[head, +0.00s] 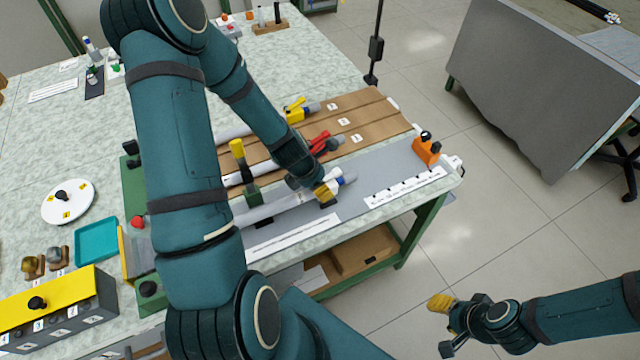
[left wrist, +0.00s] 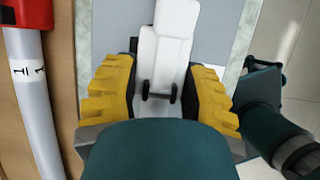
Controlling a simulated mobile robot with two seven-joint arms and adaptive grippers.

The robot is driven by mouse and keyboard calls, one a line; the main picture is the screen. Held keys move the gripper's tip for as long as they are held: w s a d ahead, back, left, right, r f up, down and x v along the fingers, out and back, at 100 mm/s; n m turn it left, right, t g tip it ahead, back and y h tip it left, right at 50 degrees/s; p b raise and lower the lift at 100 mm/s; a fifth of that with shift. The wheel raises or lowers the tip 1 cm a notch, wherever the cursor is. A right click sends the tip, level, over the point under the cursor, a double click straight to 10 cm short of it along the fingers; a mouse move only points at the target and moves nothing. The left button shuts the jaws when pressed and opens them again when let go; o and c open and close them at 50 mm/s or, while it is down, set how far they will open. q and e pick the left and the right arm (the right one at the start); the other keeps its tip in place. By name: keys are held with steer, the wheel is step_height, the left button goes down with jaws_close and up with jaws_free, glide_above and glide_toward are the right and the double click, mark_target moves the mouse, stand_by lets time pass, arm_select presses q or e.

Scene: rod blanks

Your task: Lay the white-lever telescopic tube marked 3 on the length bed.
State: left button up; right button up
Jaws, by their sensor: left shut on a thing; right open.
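The white-lever telescopic tube (head: 283,205) is a long grey tube with a white and blue end. It lies along the grey length bed (head: 372,165); I cannot tell whether it rests on it or is slightly above. Its mark is not readable. My left gripper (head: 327,190) is shut on its white lever end. In the left wrist view the white lever part (left wrist: 165,50) sits between the yellow fingers of the left gripper (left wrist: 162,95). My right gripper (head: 442,325) is open and empty, over the floor at the lower right.
The brown rack (head: 375,105) behind the bed holds a yellow-lever tube (head: 297,112) and a red-lever tube (head: 320,140). An orange block (head: 425,150) stands at the bed's right end. A yellow-handled clamp (head: 238,152) stands at its left. A white scale strip (head: 405,187) lies along the front.

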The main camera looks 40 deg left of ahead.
arm_select(q)
steer(key=shift+f, duration=0.45)
steer(key=shift+f+b, duration=0.5)
steer(key=shift+b, duration=0.25)
steer(key=o, duration=1.3)
steer(key=v, duration=1.2)
steer(key=shift+f, duration=0.1)
steer(key=shift+s, duration=0.1)
